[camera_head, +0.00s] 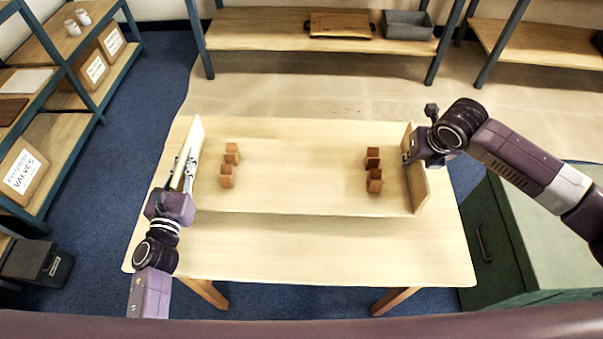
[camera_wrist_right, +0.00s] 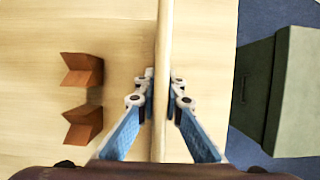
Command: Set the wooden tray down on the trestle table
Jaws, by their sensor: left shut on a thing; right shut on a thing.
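The wooden tray (camera_head: 300,180) is a pale board with an upright wall at each end. It is over the trestle table (camera_head: 320,255), looking level; I cannot tell whether it touches the tabletop. My left gripper (camera_head: 188,172) is shut on the tray's left end wall. My right gripper (camera_head: 410,156) is shut on the right end wall. In the right wrist view the blue-padded fingers of my right gripper (camera_wrist_right: 161,105) lie on both sides of that tray wall (camera_wrist_right: 163,40). The tray's underside is hidden.
Several small copper-brown angled holders stand on the tray in two groups, left (camera_head: 227,176) and right (camera_head: 375,182). A green cabinet (camera_head: 510,240) stands right of the table. Shelves with boxes (camera_head: 25,170) stand at left, and a shelf (camera_head: 280,35) at the back.

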